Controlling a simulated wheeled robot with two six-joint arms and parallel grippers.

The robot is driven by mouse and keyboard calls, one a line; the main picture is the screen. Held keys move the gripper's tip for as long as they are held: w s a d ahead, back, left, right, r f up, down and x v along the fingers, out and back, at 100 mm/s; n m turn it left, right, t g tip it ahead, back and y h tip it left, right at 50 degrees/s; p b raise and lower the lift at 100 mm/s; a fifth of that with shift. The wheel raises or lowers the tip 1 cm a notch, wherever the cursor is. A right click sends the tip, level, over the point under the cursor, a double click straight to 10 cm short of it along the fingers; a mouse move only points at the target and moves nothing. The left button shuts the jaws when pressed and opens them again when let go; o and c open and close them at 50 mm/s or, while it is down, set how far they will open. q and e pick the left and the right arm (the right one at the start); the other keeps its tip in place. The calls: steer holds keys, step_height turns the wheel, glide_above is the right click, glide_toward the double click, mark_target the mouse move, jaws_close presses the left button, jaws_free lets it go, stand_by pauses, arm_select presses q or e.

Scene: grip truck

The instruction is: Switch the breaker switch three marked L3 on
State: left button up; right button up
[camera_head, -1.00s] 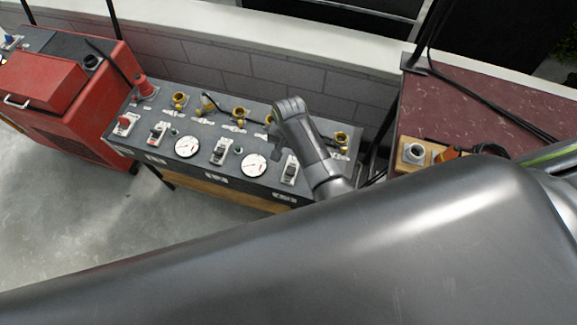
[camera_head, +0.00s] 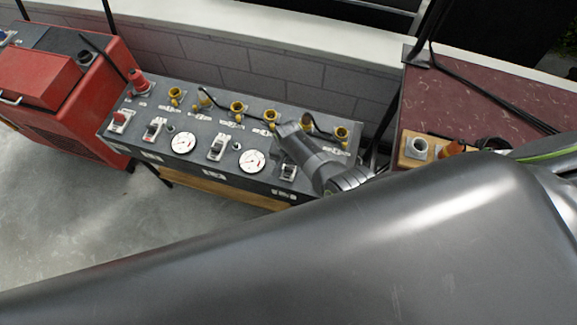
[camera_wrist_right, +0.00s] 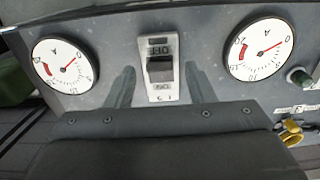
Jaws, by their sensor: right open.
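A dark panel table (camera_head: 205,170) carries a row of breaker switches and two round white gauges. One white breaker switch with a black toggle (camera_head: 217,147) sits between the gauges. My right gripper (camera_head: 281,135) is over the right part of the panel. In its wrist view the open fingers (camera_wrist_right: 162,88) frame this switch, one on each side, with nothing between them; contact cannot be told. My left gripper is out of view.
Yellow connectors (camera_head: 237,107) line the panel's far side, with a black cable among them. A red machine (camera_head: 70,85) stands at left, a maroon-topped table (camera_head: 470,85) at right. A large grey surface fills the lower picture.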

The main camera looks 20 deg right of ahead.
mark_target(290, 167)
steer(key=shift+f, duration=0.55)
steer(key=shift+c, duration=0.3)
steer(key=c, duration=0.9)
steer(key=shift+c, duration=0.2)
steer(key=shift+b, duration=0.35)
steer(key=shift+w+d+f+g+y+b, duration=0.1)
steer(key=shift+w+d+g+y+b, duration=0.25)
steer(key=shift+g+b, duration=0.45)
steer(key=w+g+y+b, duration=0.1)
steer(key=g+b, duration=0.1)
steer(key=b, duration=0.5)
steer(key=w+d+g+y+b, duration=0.1)
steer(key=g+y+b, duration=0.1)
steer(key=b, duration=0.4)
steer(key=w+d+f+g+y+b, duration=0.1)
steer(key=g+y+b, duration=0.1)
steer(key=b, duration=0.5)
steer(key=shift+w+f+g+b, duration=0.1)
steer(key=shift+g+b, duration=0.25)
steer(key=shift+g, duration=0.25)
steer(key=shift+g+y+b, duration=0.3)
steer(key=shift+y+b, duration=0.05)
steer(key=shift+b, duration=0.55)
